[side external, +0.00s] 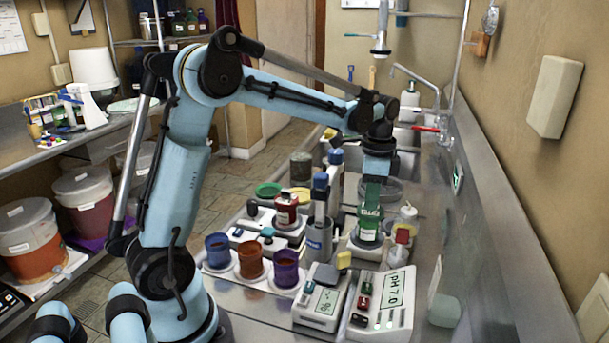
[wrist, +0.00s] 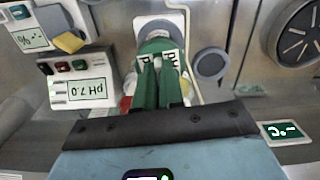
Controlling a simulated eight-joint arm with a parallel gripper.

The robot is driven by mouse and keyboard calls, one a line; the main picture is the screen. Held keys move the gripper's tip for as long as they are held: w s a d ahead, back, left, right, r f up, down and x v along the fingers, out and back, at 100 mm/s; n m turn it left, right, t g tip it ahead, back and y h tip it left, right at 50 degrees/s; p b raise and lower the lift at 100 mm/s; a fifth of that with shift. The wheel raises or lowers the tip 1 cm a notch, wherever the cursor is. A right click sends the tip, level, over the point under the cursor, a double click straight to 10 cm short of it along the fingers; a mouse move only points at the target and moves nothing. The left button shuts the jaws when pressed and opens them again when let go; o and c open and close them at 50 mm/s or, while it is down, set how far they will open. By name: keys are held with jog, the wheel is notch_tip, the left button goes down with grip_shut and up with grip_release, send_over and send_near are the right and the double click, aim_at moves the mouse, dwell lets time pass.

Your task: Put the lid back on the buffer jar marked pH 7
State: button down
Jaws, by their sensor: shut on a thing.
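A green jar (side external: 367,235) with a white label stands upright in a round grey holder at the right of the bench in the side view. The wrist view shows a green round top (wrist: 158,45) and white labels reading "pH"; the digit is not legible. My gripper (side external: 371,205) points straight down over this jar. Its green fingers (wrist: 159,66) are close together on a green thing; I cannot tell whether that is the lid or the jar, as the fingers hide the contact.
A meter (side external: 395,290) reading pH 7.0 and another meter (side external: 322,303) stand in front. Blue, orange and purple cups (side external: 251,258) stand at left. A red jar (side external: 286,208) stands behind them. A sink tap (side external: 418,80) is at the back. The bench is crowded.

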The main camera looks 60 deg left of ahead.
dwell(0.4)
jog(key=c, duration=0.7)
grip_release()
jog(key=shift+r, duration=3.5)
grip_shut()
jog(key=shift+f, duration=1.35)
